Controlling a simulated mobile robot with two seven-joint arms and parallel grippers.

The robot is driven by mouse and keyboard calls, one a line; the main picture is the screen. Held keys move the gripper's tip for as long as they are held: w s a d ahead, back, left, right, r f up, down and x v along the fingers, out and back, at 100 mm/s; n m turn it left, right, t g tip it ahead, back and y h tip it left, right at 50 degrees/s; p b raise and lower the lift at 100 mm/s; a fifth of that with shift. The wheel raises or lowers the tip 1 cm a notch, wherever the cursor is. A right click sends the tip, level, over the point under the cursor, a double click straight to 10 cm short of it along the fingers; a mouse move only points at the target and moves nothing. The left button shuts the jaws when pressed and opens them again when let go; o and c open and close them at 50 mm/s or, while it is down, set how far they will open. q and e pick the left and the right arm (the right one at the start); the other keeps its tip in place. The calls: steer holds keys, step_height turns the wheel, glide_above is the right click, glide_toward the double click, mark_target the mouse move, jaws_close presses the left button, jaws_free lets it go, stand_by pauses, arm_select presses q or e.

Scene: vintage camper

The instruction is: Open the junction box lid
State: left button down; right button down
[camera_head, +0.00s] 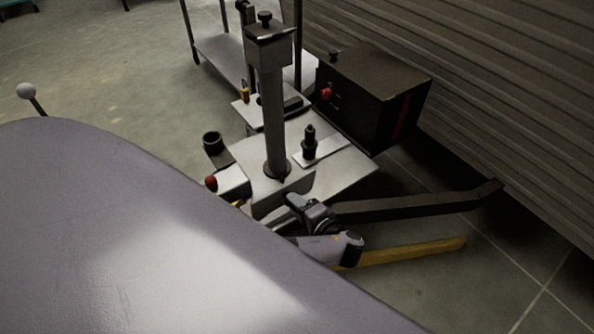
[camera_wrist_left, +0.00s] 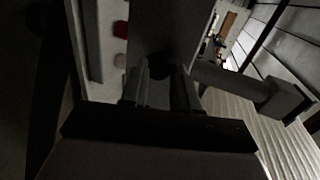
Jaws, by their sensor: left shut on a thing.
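My left gripper (camera_head: 298,204) is low in the middle of the head view, beside the grey base of a post-like machine. In the left wrist view the two fingers (camera_wrist_left: 160,88) are close together on a dark round knob (camera_wrist_left: 158,64) at the edge of a dark grey panel (camera_wrist_left: 165,25). The fingers hide part of the knob. I cannot tell for certain whether this panel is the junction box lid. A light strip with a red button (camera_wrist_left: 120,29) and a pale button (camera_wrist_left: 119,60) lies left of it. My right gripper is not in view.
The machine's upright post (camera_head: 271,120) rises behind my gripper. A dark box (camera_head: 370,90) with a red knob stands by the ribbed wall (camera_head: 480,75). A dark bar (camera_head: 410,206) and a yellow bar (camera_head: 410,250) extend right. Floor (camera_head: 120,70) is clear at upper left.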

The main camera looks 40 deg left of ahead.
arm_select(q)
steer(key=c, duration=0.8)
jaws_free()
steer(key=shift+s+a+f+g+h, duration=0.1)
steer(key=shift+a+f+g+h, duration=0.1)
steer(key=shift+f, duration=0.4)
steer(key=shift+s+a+f+g+h, duration=0.1)
steer(key=shift+a+f, duration=0.05)
steer(key=shift+f, duration=0.4)
steer(key=shift+o, duration=0.3)
steer(key=shift+w+f, duration=0.1)
steer(key=shift+f, duration=0.05)
steer(key=shift+d, duration=0.1)
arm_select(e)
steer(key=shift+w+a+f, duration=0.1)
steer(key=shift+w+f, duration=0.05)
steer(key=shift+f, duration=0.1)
arm_select(q)
steer(key=shift+d+r, duration=0.1)
steer(key=shift+r, duration=0.1)
steer(key=p+v, duration=0.1)
steer(key=v, duration=0.6)
steer(key=shift+r, duration=0.2)
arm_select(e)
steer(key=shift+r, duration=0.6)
arm_select(q)
steer(key=shift+w, duration=0.1)
